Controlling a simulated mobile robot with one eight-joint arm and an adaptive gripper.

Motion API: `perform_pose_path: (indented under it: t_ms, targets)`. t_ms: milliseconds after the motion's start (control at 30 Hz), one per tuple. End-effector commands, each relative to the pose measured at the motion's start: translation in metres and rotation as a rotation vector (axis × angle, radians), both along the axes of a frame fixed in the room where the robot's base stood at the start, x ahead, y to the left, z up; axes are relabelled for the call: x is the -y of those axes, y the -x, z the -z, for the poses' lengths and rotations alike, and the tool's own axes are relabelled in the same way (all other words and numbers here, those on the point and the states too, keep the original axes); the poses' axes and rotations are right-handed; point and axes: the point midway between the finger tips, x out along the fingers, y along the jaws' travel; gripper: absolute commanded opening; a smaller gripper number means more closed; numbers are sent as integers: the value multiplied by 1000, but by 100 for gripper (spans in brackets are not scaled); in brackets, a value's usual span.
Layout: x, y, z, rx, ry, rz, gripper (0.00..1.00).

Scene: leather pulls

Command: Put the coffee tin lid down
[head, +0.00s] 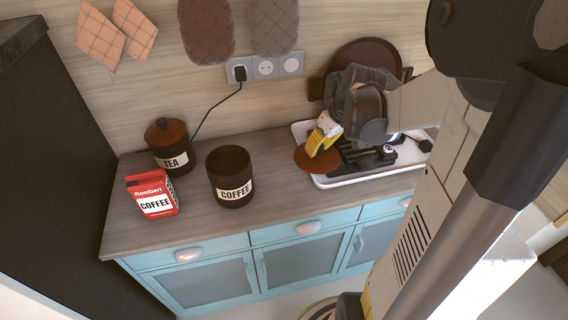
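The coffee tin lid (312,163) is a round brown wooden disc below my gripper (319,146). The yellow-and-white fingers are closed at the top of the lid; its knob is hidden by them. The lid is over the left front part of a white-edged gas hob (345,181); I cannot tell whether it touches anything underneath. The coffee tin (232,190) is dark, labelled COFFEE, and stands upright and uncovered on the wooden counter (275,200), left of my gripper.
A lidded tea tin (171,159) and a red coffee packet (153,206) stand left of the coffee tin. A black cable runs from the plug (240,73) down behind the tins. The counter between the coffee tin and the hob is clear. A round brown board (366,52) leans at the back.

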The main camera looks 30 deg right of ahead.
Motion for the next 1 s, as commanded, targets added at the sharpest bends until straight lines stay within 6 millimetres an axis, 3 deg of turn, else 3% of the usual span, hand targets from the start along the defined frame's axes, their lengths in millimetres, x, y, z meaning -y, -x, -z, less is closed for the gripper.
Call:
perform_pose_path:
  t_ms: [167, 600, 833, 1000]
  targets:
    - [2, -3, 19, 1, -1, 3, 0]
    - [-63, -72, 76, 1, -2, 1, 0]
    - [-70, -80, 86, 1, -1, 6, 0]
    - [-70, -80, 114, 1, -1, 6, 0]
